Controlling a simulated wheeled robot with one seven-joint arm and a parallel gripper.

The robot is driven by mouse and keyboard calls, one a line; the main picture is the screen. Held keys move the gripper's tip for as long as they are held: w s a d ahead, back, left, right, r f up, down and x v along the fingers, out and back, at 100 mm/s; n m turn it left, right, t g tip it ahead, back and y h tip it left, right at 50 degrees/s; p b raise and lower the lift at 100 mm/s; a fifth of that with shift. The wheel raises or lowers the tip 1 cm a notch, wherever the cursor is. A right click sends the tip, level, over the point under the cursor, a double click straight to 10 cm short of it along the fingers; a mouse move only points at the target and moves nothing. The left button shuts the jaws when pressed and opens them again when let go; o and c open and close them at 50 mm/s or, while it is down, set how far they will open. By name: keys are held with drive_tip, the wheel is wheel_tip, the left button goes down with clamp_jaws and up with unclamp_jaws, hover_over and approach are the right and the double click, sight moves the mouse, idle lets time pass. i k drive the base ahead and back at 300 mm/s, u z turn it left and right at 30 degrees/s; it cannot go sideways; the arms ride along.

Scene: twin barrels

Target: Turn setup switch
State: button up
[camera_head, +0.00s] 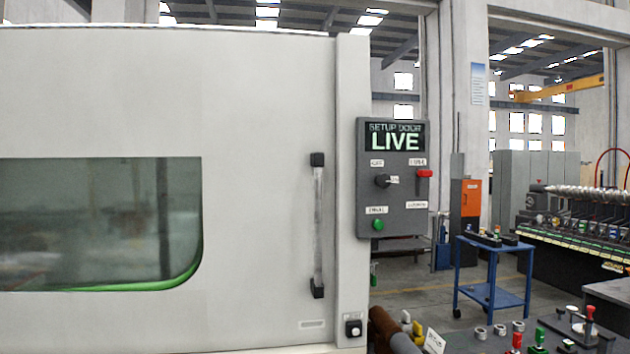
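A dark grey control panel (394,248) hangs at the right edge of a large pale machine door. Its display (394,137) reads "SETUP DOOR LIVE". Below it is a black rotary knob (382,181), with a label that seems to read "OFF" above it and a small label on its right. I take this knob to be the setup switch; its exact pointing direction is too small to tell. A red control (424,173) sits to its right and a green button (377,224) sits lower left. My gripper is not in view, and nothing touches the panel.
The pale door (260,100) has a dark window (100,225) and a vertical handle (318,225). Tools crowd the lower right. A blue cart (490,273) stands behind, with open floor around it.

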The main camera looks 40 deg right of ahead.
sight(382, 180)
drive_tip(key=z, duration=0.8)
drive_tip(key=i, duration=1.1)
drive_tip(key=z, duration=1)
